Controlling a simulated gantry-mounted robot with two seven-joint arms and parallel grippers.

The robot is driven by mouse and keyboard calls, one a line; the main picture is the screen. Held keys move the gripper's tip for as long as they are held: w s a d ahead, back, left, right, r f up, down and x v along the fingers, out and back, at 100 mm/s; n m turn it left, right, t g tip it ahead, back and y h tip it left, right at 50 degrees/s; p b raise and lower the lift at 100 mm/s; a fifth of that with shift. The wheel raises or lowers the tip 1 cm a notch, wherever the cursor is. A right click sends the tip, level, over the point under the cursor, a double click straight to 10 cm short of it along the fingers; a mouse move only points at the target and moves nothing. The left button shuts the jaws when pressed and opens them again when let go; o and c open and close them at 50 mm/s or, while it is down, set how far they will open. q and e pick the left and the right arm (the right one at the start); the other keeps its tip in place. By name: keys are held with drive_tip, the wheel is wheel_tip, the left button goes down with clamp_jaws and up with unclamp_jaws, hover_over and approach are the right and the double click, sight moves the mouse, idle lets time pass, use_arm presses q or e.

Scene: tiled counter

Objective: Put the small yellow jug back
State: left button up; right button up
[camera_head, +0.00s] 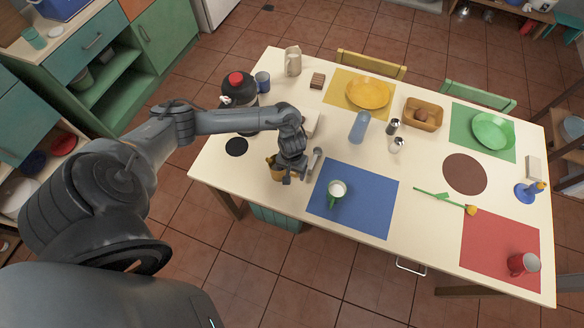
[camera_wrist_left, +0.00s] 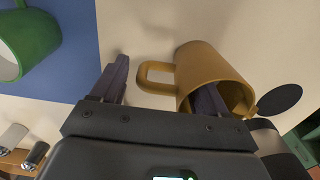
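The small yellow jug (camera_head: 276,173) is near the table's left front edge, partly hidden by my left gripper (camera_head: 291,177). In the left wrist view the jug (camera_wrist_left: 205,65) has its mouth toward the camera and its handle (camera_wrist_left: 148,76) pointing left. My left gripper (camera_wrist_left: 163,80) is open across the jug's handle side. One finger appears inside the jug's mouth, and the other stands outside, left of the handle, with a gap. A black round mat (camera_head: 236,147) lies on the table left of the jug. My right gripper is not in view.
A blue placemat (camera_head: 365,215) with a green mug (camera_head: 336,195) lies just right of the jug. A dark pot with a red top (camera_head: 238,80), a blue cup (camera_head: 262,82) and a cream pitcher (camera_head: 293,61) stand farther back. A blue glass (camera_head: 359,127) and shakers stand mid-table.

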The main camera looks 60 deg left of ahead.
use_arm(q)
drive_tip(key=shift+r, duration=0.1)
drive_tip(key=shift+r, duration=0.2)
wheel_tip(320, 180, up, 11)
drive_tip(key=p, duration=0.4)
drive_tip(key=w+d+r+m+t+h, duration=0.2)
drive_tip(key=d+m+t, duration=0.45)
drive_tip(key=d, duration=1.65)
drive_tip(key=s+a+r+m+g, duration=0.1)
drive_tip(key=s+a+r, duration=0.1)
drive_tip(key=s, duration=0.2)
drive_tip(key=s+a+r+g+y, duration=0.1)
drive_tip(key=s+a+r, duration=0.1)
drive_tip(key=s, duration=0.3)
drive_tip(key=s+a+r+m+g, duration=0.1)
drive_tip(key=s+a+r, duration=0.1)
drive_tip(key=s, duration=0.2)
drive_tip(key=shift+s+a+m+y, duration=0.35)
drive_tip(key=shift+s+y, duration=0.05)
